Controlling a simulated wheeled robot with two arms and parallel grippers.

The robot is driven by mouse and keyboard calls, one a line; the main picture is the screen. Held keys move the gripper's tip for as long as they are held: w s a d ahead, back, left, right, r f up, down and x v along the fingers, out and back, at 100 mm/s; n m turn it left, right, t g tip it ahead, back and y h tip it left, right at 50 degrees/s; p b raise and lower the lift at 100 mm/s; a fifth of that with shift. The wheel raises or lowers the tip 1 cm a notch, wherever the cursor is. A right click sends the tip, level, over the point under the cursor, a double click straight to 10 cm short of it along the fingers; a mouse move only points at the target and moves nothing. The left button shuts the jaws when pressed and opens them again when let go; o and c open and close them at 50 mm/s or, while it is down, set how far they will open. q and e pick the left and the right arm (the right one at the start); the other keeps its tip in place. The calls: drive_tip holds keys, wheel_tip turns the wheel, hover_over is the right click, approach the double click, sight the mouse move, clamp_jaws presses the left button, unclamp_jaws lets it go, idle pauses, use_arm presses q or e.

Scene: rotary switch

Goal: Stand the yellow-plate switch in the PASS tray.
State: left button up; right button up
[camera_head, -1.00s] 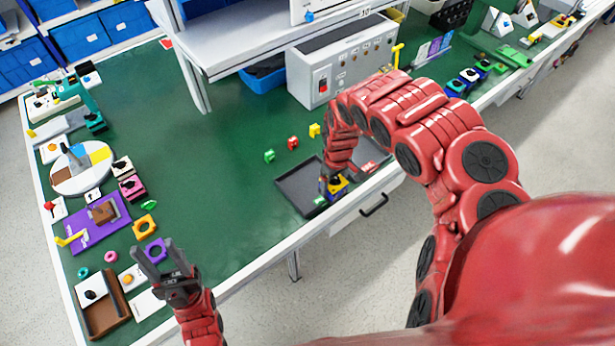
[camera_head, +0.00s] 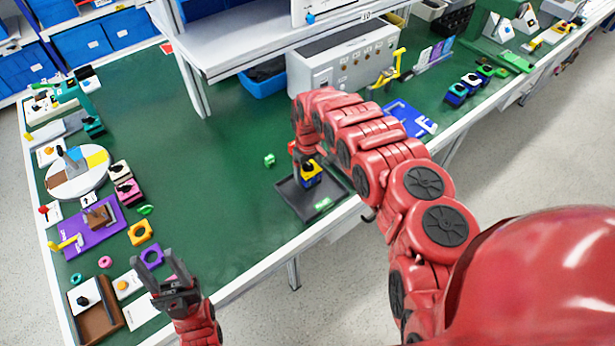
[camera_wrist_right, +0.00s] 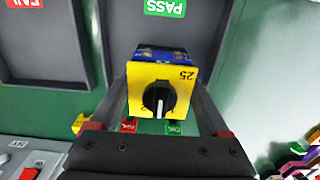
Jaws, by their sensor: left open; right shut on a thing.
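The yellow-plate switch (camera_head: 312,173) has a blue body; in the right wrist view its yellow plate (camera_wrist_right: 160,90) and black knob face the camera. My right gripper (camera_wrist_right: 165,105) is shut on it, a finger on each side. In the head view the switch is over the dark grey PASS tray (camera_head: 290,194), towards its far side; the arm partly hides this area. The tray's green PASS label (camera_wrist_right: 165,7) shows in the right wrist view. I cannot tell whether the switch touches the tray floor. My left gripper (camera_head: 167,270) is open and empty at the lower left.
Another dark tray with a red FAIL label (camera_wrist_right: 22,3) is beside the PASS tray in the right wrist view; my arm covers it in the head view. A grey control box (camera_head: 340,70) stands behind. The green table's middle is clear.

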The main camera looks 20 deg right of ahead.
drive_tip(key=shift+w, duration=0.15)
drive_tip(key=shift+f, duration=0.25)
wheel_tip(320, 180, down, 2)
drive_tip(key=shift+a, duration=0.1)
drive_tip(key=shift+f, duration=0.45)
drive_tip(key=shift+f, duration=0.15)
drive_tip(key=o, duration=1.4)
drive_tip(key=shift+o, duration=0.2)
